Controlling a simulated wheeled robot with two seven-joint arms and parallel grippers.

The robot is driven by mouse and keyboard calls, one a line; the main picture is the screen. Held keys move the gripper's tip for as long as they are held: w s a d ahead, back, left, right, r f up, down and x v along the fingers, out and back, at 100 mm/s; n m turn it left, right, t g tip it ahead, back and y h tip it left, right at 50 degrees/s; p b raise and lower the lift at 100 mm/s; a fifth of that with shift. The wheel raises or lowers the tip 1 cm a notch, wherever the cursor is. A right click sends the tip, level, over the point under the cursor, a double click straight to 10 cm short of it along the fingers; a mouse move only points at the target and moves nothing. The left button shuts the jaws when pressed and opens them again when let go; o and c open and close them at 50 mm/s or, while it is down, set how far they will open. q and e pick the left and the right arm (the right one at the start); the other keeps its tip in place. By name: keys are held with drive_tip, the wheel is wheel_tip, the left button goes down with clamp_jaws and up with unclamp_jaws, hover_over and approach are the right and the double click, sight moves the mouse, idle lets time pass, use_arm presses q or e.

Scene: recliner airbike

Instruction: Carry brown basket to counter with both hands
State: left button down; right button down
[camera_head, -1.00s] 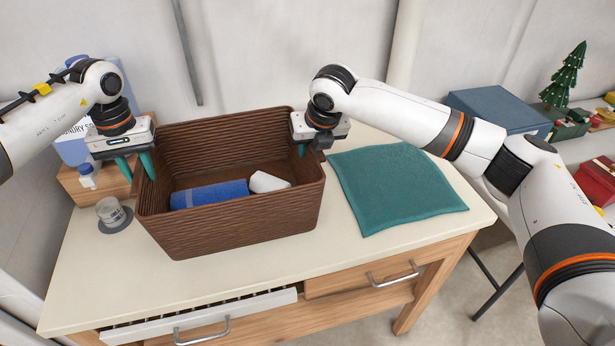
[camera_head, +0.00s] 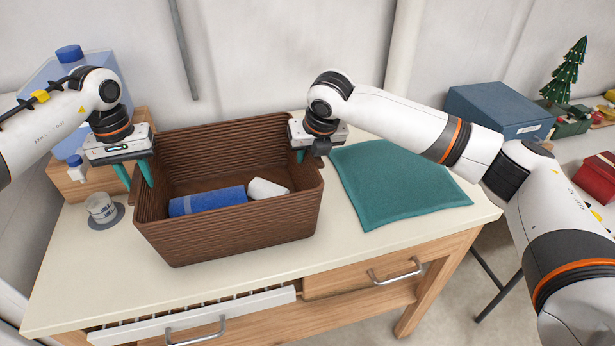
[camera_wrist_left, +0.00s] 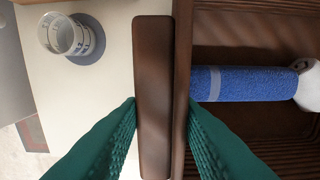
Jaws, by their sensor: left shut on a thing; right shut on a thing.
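The brown basket (camera_head: 235,231) is over the left half of the cream counter (camera_head: 397,241); I cannot tell whether its base touches the top. It holds a rolled blue towel (camera_head: 208,200) and a white item (camera_head: 267,188). My left gripper (camera_head: 139,176) is shut on the basket's left wall; in the left wrist view its teal fingers (camera_wrist_left: 160,124) sit on either side of the brown rim (camera_wrist_left: 153,84). My right gripper (camera_head: 302,153) is at the basket's right wall and shut on it, its fingertips partly hidden.
A glass on a grey coaster (camera_head: 101,208) stands close left of the basket. A wooden box (camera_head: 68,180) and blue-capped bottles are behind it. A teal cloth (camera_head: 397,186) lies to the right. Bare counter shows in front.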

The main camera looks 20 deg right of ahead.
use_arm(q)
drive_tip(key=shift+f, duration=0.5)
use_arm(e)
drive_tip(key=shift+f, duration=0.45)
use_arm(q)
drive_tip(key=c, duration=1.1)
unclamp_jaws()
drive_tip(key=shift+r, duration=0.25)
use_arm(e)
drive_tip(key=c, duration=1.1)
unclamp_jaws()
drive_tip(key=shift+r, duration=0.2)
use_arm(q)
drive_tip(key=shift+o, duration=0.2)
use_arm(e)
drive_tip(key=shift+o, duration=0.2)
use_arm(q)
drive_tip(key=shift+r, duration=0.1)
use_arm(e)
drive_tip(key=shift+r, duration=0.15)
use_arm(q)
wheel_tip(320, 180, up, 12)
use_arm(e)
drive_tip(key=v, duration=1.1)
drive_tip(key=shift+s+d+r, duration=0.1)
drive_tip(key=shift+s+r, duration=0.05)
drive_tip(key=shift+r, duration=0.2)
